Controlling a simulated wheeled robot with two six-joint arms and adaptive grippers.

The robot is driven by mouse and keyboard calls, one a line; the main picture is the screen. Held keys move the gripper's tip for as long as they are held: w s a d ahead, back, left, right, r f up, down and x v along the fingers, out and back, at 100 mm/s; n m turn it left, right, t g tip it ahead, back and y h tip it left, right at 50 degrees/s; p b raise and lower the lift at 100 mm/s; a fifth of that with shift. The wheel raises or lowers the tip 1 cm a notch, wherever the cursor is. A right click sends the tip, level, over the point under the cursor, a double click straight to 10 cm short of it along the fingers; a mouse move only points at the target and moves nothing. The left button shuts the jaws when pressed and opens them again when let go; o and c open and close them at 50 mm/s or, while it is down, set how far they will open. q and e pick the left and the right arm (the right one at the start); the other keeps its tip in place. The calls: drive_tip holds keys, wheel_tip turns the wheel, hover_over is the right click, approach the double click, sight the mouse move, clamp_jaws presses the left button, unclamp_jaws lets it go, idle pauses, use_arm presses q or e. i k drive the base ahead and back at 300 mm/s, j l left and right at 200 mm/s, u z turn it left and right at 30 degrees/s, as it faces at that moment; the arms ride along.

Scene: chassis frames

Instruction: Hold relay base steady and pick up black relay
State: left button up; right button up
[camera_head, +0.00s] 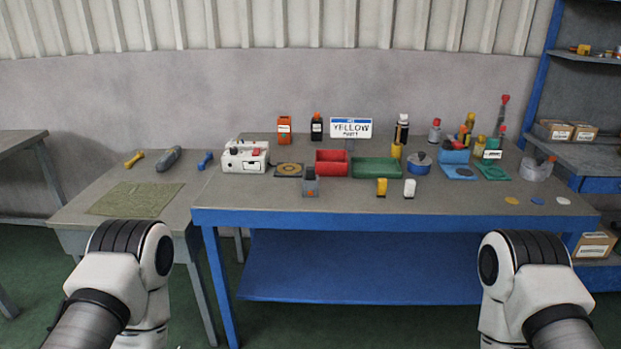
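A small grey block (310,187) with a dark upper part and an orange mark stands near the front left of the blue-edged table; it may be the relay base, but I cannot tell for certain. Neither gripper is in view.
A white device (240,163), red bin (332,170), green bin (376,175) and blue pot (419,168) stand on the table (450,206). An orange item (284,138) and the sign (351,128) stand behind. The front right has some free room.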

sight(309, 171)
drive_tip(key=i+j+z, duration=0.15)
drive_tip(key=j+z, duration=0.8)
drive_tip(key=i+j, duration=0.05)
